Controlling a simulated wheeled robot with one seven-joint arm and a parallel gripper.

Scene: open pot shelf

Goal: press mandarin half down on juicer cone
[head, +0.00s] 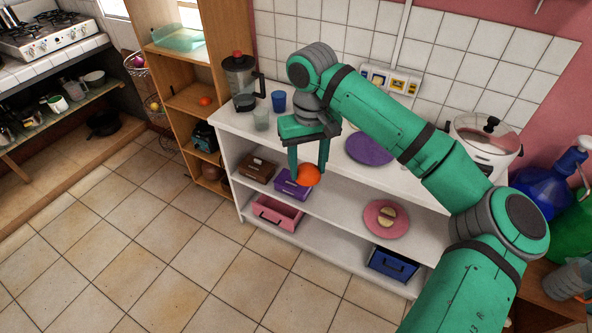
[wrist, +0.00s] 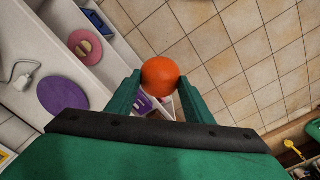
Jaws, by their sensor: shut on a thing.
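My gripper (head: 308,170) is shut on a round orange fruit (head: 308,177), held in front of the white shelf's open side, below its top. In the wrist view the same fruit (wrist: 160,72) sits between the two green fingertips (wrist: 159,82), out over the floor tiles. It looks round from both sides; I cannot tell whether it is a half or whole. I cannot make out a juicer cone in either view. A pink round plate (head: 371,229) on the middle shelf holds pale cut pieces, apart from my gripper.
The white shelf's top (head: 226,117) bears a blender (head: 241,82), a blue cup (head: 279,102), a clear glass (head: 261,121), a purple disc (head: 367,149) and a lidded pot (head: 485,140). A purple box (head: 290,187) stands behind the fruit. The tiled floor (head: 150,250) is open.

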